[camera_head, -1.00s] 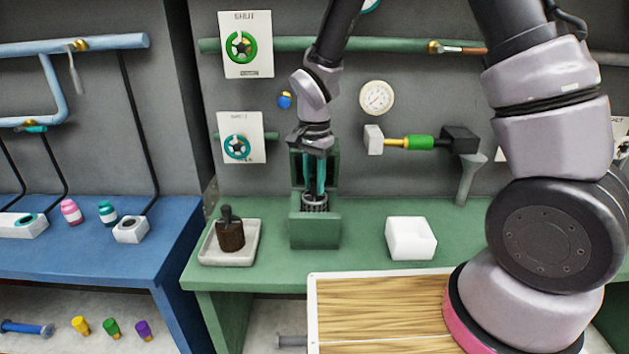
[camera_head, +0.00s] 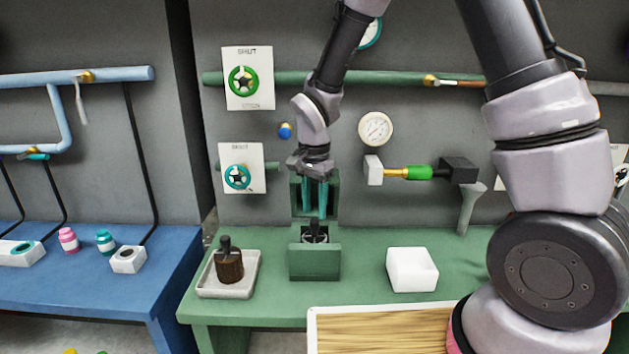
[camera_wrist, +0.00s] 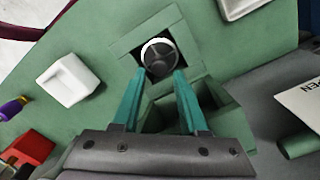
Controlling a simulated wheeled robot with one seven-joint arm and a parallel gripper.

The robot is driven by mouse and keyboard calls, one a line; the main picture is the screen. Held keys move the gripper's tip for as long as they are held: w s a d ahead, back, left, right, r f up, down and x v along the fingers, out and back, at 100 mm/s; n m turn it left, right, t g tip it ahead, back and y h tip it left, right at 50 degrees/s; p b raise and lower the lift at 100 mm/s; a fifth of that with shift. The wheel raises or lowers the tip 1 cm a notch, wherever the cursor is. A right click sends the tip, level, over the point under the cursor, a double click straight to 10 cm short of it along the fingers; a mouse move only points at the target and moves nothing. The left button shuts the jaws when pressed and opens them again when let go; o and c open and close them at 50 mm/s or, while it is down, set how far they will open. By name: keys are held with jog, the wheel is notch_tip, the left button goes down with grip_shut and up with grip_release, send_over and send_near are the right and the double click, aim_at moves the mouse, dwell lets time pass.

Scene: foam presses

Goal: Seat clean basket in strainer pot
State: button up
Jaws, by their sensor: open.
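The green strainer pot (camera_head: 315,263) stands on the green bench, with a square top and a taller back part. A dark round basket (camera_head: 315,236) with a knobbed handle is inside its opening. In the wrist view the basket (camera_wrist: 159,58) shows a pale rim and spokes, within the pot's square frame (camera_wrist: 124,47). How deep it sits is hard to tell. My gripper (camera_head: 315,214) points down above the pot, its two teal fingers apart. In the wrist view the fingertips (camera_wrist: 160,72) lie either side of the basket's near edge, with nothing visibly held.
A brown clogged-looking basket (camera_head: 229,267) stands in a pale tray (camera_head: 207,290) left of the pot. An empty white box (camera_head: 412,271) is on the right. A wall gauge (camera_head: 375,129), green-handled lever (camera_head: 418,172) and two valve plates are behind. Bench between pot and box is clear.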

notch_tip(320, 180, up, 10)
jog(key=s+d+r+n+t+y, duration=0.1)
jog(key=s+d+r+t+y, duration=0.15)
jog(key=d+r, duration=1)
jog(key=s+d+r+n+t, duration=0.2)
jog(key=s+d+r+t, duration=0.2)
jog(key=s+d, duration=0.5)
jog(key=shift+s+d+r+t, duration=0.35)
jog(key=shift+d+r, duration=0.3)
jog(key=shift+r, duration=0.3)
jog(key=shift+h, duration=0.25)
